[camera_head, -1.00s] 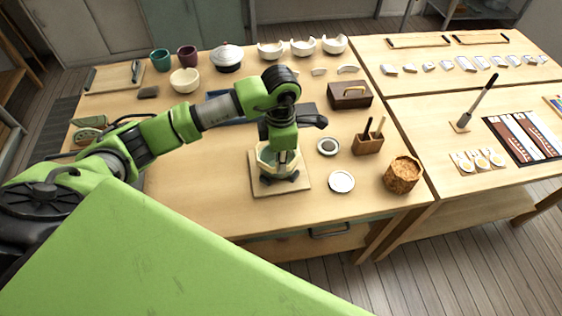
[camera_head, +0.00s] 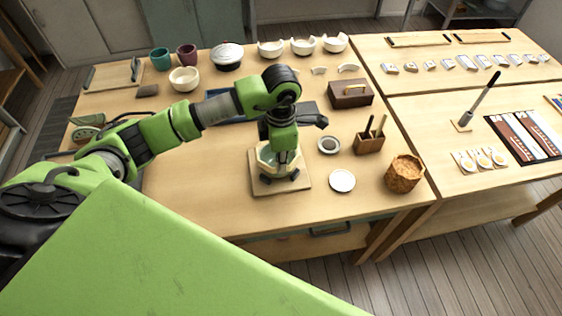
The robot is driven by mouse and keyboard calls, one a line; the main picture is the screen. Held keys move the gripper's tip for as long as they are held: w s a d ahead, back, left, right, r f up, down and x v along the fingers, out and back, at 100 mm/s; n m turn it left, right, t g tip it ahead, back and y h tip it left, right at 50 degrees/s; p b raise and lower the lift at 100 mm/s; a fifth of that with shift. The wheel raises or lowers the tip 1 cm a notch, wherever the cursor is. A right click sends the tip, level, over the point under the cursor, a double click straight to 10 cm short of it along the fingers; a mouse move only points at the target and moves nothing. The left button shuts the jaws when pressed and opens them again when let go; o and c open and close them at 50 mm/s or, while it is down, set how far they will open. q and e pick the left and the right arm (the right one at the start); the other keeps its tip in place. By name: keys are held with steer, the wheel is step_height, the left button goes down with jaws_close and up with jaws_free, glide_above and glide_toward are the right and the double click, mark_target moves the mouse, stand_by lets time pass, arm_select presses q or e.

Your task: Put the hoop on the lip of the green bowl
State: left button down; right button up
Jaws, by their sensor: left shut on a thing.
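The green bowl (camera_head: 262,157) is pale green and stands on a square wooden board (camera_head: 263,188) near the front middle of the table. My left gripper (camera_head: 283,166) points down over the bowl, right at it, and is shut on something. The hoop is not clearly visible; my gripper and wrist cover the middle of the bowl. I cannot tell whether the hoop touches the lip. My right gripper is not in view.
A small white dish (camera_head: 341,181), a dark-filled dish (camera_head: 328,145), a wooden tool holder (camera_head: 369,142) and a cork-coloured basket (camera_head: 404,174) stand to the right. A wooden box (camera_head: 350,95) is behind. The table's left front is clear.

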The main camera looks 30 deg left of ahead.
arm_select(q)
steer(key=shift+f, duration=0.1)
stand_by(1.1)
steer(key=shift+f+b, duration=0.1)
steer(key=shift+b, duration=0.3)
steer(key=shift+f+b, duration=0.25)
steer(key=shift+b, duration=0.1)
steer(key=shift+f+b, duration=0.3)
steer(key=shift+b, duration=0.15)
stand_by(0.8)
steer(key=c, duration=2.1)
jaws_free()
steer(key=o, duration=0.5)
steer(key=shift+c, duration=0.2)
steer(key=shift+r, duration=0.15)
